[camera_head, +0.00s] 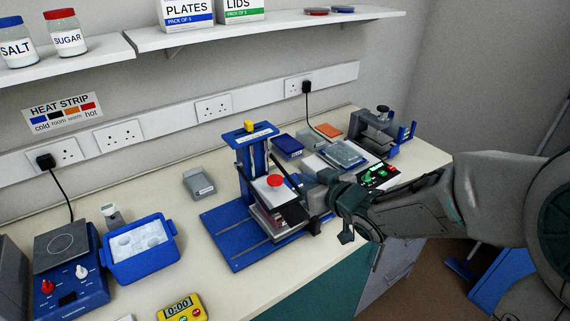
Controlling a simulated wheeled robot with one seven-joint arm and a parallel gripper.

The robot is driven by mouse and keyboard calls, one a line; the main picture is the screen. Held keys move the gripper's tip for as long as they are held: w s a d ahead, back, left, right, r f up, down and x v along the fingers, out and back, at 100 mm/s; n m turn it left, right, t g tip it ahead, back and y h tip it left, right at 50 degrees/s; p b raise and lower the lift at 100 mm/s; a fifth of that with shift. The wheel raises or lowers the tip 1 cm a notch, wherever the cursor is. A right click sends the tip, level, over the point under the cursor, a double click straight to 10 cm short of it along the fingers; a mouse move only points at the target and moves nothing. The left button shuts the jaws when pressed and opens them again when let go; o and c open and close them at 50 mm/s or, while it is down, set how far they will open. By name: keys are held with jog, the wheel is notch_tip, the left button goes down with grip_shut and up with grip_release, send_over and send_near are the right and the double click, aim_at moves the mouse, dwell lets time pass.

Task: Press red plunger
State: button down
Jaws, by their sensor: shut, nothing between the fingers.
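The red plunger (276,180) shows as a small round red disc on the blue press-like stand (230,238) in the middle of the bench. It sits over a pale plate in the stand's upright frame. My gripper (302,203) reaches in from the right and is just to the right of and a little below the red disc in the picture. It is shut and empty. Its fingertips are dark and small against the stand, so I cannot tell whether they touch it. My gripper hides the right side of the stand.
A blue ice tub (140,248), a hot plate (70,265) and a yellow timer (183,308) stand at the left. A green-and-black panel (378,175) and a clamp device (381,130) are beyond my gripper.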

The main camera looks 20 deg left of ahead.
jog(key=shift+s+a+r+y, duration=0.2)
jog(key=shift+a+r+y, duration=0.2)
jog(key=shift+a+y, duration=0.15)
send_over(279, 178)
jog(key=s, duration=0.2)
jog(key=f, duration=0.2)
jog(key=shift+w+d+f, duration=0.1)
jog(key=shift+d+f, duration=0.1)
jog(key=shift+f, duration=0.1)
notch_tip(279, 178, down, 2)
jog(key=shift+d+f+p, duration=0.15)
jog(key=shift+f+p, duration=0.05)
jog(key=shift+p, duration=0.3)
jog(key=shift+f, duration=0.75)
jog(key=shift+f, duration=0.1)
